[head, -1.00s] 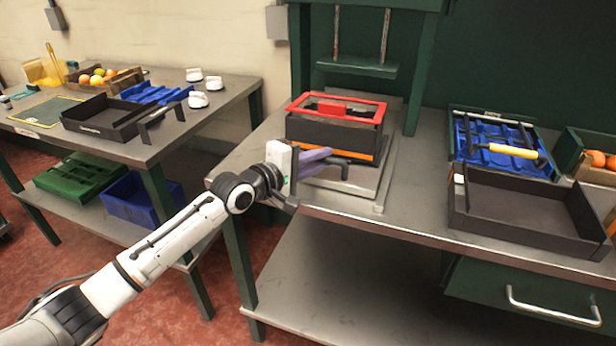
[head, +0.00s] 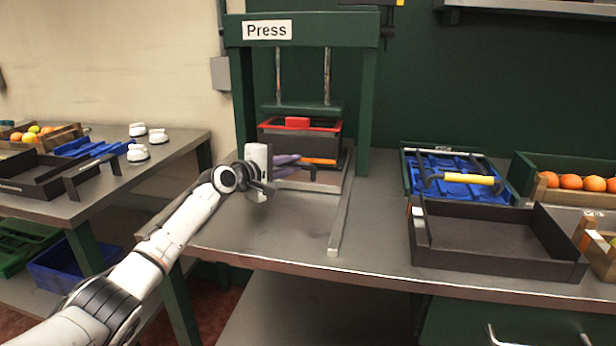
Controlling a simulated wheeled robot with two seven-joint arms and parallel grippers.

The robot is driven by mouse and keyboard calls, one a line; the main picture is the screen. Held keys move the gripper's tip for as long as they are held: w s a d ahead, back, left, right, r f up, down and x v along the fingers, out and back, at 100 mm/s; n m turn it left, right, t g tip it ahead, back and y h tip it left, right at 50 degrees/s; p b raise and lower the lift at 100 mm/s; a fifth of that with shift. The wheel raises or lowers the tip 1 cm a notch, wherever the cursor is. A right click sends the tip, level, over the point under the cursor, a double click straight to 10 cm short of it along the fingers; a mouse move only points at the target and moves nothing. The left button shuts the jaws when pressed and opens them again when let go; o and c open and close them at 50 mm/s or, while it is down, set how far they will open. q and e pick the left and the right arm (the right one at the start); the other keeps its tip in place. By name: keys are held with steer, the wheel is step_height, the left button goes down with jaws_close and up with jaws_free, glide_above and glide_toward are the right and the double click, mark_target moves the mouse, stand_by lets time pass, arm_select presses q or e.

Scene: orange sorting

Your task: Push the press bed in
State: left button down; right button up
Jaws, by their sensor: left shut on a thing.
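The press bed (head: 322,186) is a grey metal plate between the posts of the green press (head: 366,110). A dark box with a red rim (head: 331,128) and an orange strip low on its front stands on it, close under the press's green plate (head: 300,109). The fingers partly hide the handle. My right gripper is not in view.
A metal rail (head: 340,215) runs forward along the bed's right side. To the right are a black tray (head: 428,232), a blue rack (head: 440,163) with a yellow-handled tool (head: 470,179), and a crate of oranges (head: 530,184). The tabletop between rail and tray is clear.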

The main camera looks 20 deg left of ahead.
arm_select(q)
steer(key=shift+r, duration=0.2)
steer(key=shift+a+r, duration=0.1)
steer(key=c, duration=1.9)
jaws_free()
steer(key=shift+w, duration=0.15)
steer(key=shift+o, duration=0.7)
steer(key=shift+w+f, duration=0.15)
steer(key=shift+f, duration=0.1)
steer(key=shift+s, duration=0.2)
steer(key=shift+s+a, duration=0.1)
steer(key=shift+s, duration=0.25)
steer(key=p+v, duration=0.1)
steer(key=v, duration=0.8)
steer(key=shift+s+r+p, duration=0.15)
steer(key=shift+p, duration=0.2)
